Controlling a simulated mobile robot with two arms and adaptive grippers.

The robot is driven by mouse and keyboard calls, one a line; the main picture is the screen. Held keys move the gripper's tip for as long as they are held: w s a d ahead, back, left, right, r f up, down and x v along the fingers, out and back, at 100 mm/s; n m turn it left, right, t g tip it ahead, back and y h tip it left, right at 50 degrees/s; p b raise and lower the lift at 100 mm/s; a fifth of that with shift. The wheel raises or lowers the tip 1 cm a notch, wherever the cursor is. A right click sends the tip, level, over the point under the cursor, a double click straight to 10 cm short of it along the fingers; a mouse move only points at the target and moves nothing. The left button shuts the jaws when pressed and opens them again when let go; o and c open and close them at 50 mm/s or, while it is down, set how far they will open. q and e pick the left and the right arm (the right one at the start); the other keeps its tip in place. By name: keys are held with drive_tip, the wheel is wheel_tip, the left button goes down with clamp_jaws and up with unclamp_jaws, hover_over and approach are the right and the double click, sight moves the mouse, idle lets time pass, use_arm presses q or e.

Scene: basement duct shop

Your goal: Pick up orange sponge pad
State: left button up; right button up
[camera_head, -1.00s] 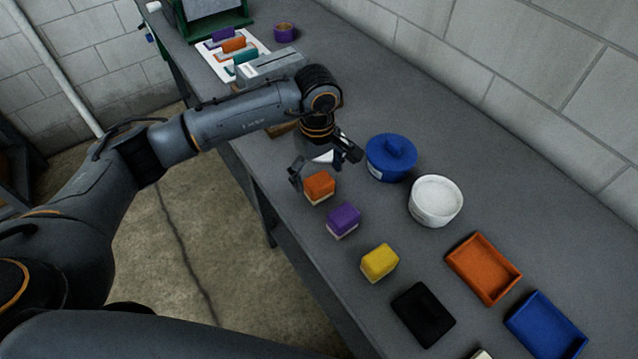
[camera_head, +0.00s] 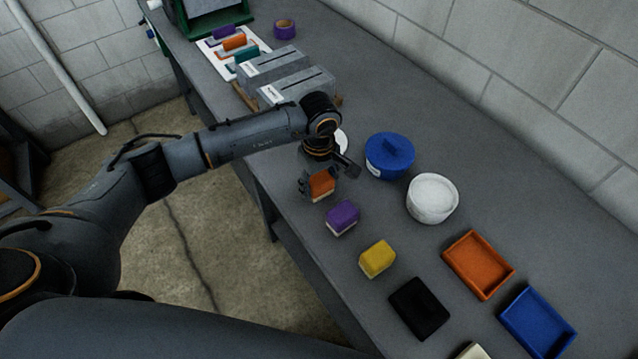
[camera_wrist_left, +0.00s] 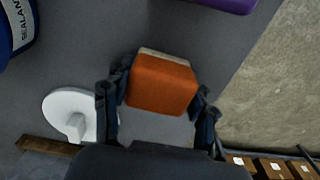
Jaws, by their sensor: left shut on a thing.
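The orange sponge pad (camera_head: 321,186) is a small block with an orange top and a pale base, near the table's front edge. My left gripper (camera_head: 322,185) is shut on it, with a finger on each side. In the left wrist view the sponge pad (camera_wrist_left: 163,84) sits between the two dark fingers (camera_wrist_left: 160,112). I cannot tell whether its base is clear of the table. My right gripper is not in view.
A purple sponge (camera_head: 342,218) and a yellow sponge (camera_head: 377,259) stand in a row nearer me. A blue lidded tub (camera_head: 389,157), a white tub (camera_head: 432,199), an orange tray (camera_head: 478,265), a blue tray (camera_head: 538,322) and a black pad (camera_head: 420,308) stand right. Grey boxes (camera_head: 290,75) stand behind.

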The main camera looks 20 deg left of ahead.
use_arm(q)
drive_tip(key=shift+r, duration=0.1)
drive_tip(key=shift+w+r, duration=0.1)
drive_tip(key=shift+r, duration=0.45)
drive_tip(key=s+a+r+b, duration=0.5)
drive_tip(key=s+r+b, duration=0.1)
drive_tip(key=s+r, duration=0.5)
drive_tip(key=shift+s+r, duration=0.35)
drive_tip(key=shift+s, duration=0.8)
drive_tip(key=shift+a, duration=0.1)
